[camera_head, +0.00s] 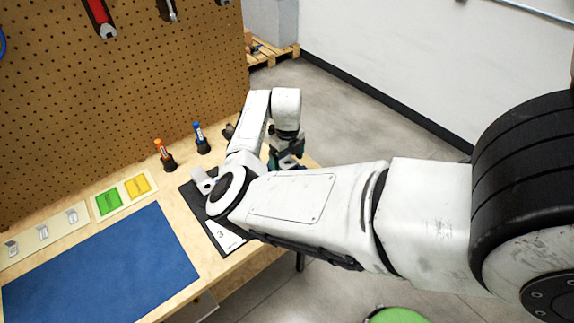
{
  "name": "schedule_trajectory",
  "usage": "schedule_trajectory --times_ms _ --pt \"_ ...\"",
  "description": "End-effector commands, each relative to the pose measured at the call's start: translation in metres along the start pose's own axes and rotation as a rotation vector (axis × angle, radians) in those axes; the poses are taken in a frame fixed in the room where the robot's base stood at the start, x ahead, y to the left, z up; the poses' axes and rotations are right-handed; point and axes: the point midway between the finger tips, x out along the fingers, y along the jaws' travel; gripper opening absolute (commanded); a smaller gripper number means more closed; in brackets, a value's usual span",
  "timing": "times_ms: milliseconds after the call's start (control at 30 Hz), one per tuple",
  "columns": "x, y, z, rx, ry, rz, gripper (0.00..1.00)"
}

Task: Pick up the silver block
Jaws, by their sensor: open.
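Three small silver-grey pieces sit in a row on a pale strip (58,236) at the left of the bench: a left one (12,247), a middle one (43,232) and a right one (71,216). I cannot tell which one is the silver block. My gripper (291,164) is open, near the bench's far right end and well to the right of these pieces. It is small in the picture and its fingertips are hard to make out. My arm crosses the view and hides part of the bench.
A blue mat (105,270) covers the bench front. Green (108,201) and yellow (137,186) pieces lie on a pale tray. Orange-topped (163,152) and blue-topped (201,138) tools stand by the pegboard (130,90). A black mat (197,206) lies partly under my arm.

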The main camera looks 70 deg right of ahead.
Motion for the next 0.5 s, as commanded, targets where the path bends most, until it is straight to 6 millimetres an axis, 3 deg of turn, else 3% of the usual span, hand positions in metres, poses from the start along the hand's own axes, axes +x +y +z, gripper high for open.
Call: schedule_trajectory --times_ms 200,433,500 --pt "0.022 0.0 0.0 -0.001 0.001 0.001 0.92" --pt "0.024 0.0 0.0 0.0 0.0 0.0 0.92" --pt "0.024 0.0 0.0 -0.001 0.0 0.0 0.87"
